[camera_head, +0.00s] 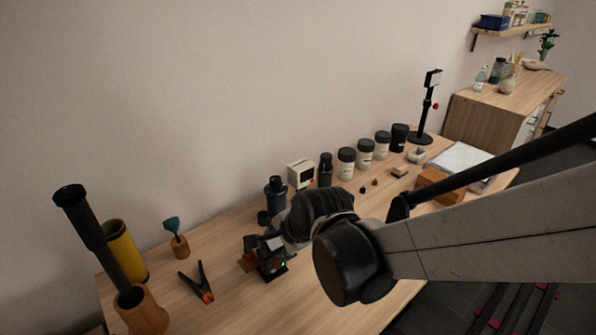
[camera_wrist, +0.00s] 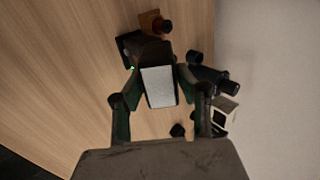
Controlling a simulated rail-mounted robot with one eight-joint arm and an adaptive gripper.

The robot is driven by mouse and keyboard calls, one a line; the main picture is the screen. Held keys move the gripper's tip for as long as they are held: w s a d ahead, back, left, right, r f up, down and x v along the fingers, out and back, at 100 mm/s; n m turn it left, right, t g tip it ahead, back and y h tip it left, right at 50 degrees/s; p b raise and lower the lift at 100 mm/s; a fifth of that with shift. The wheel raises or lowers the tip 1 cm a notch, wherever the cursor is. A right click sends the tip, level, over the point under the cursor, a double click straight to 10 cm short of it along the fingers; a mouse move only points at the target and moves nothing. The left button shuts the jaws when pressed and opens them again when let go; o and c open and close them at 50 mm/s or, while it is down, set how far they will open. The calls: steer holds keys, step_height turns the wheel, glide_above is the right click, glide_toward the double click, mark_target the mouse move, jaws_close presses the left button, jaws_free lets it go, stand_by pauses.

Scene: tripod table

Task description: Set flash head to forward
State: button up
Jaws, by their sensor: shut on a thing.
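The flash is a small black unit with a green light (camera_head: 272,267) on the wooden table, left of my wrist in the head view. Its flash head, with a pale front panel (camera_wrist: 159,87), shows between my fingers in the wrist view. My gripper (camera_wrist: 158,82) is shut on the flash head, one finger on each side of it. In the head view my gripper (camera_head: 272,243) comes down on the flash from above and the right, and my wrist hides part of it. The flash's black body (camera_wrist: 130,48) shows beyond the head in the wrist view.
A dark cylinder (camera_head: 276,197) and a small white box (camera_head: 301,174) stand behind the flash. An orange-tipped clamp (camera_head: 198,284) lies to the left. Several lidded jars (camera_head: 346,164) line the back. The table's front middle (camera_head: 245,308) is clear.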

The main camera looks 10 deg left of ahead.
steer(key=f+t+y+b, duration=0.1)
steer(key=b, duration=0.2)
steer(key=s+d+f+t+y+b, duration=0.1)
steer(key=t+y+b, duration=0.1)
steer(key=b, duration=0.2)
steer(key=f+t+y+b, duration=0.1)
steer(key=t+y+b, duration=0.1)
steer(key=b, duration=0.1)
steer(key=shift+s+d+b, duration=0.3)
steer(key=shift+s+b, duration=0.05)
steer(key=shift+b, duration=0.05)
steer(key=shift+t+y+b, duration=0.3)
steer(key=shift+t+b, duration=0.1)
steer(key=shift+b, duration=0.05)
steer(key=o, duration=1.2)
steer(key=shift+c, duration=0.2)
steer(key=v, duration=1.2)
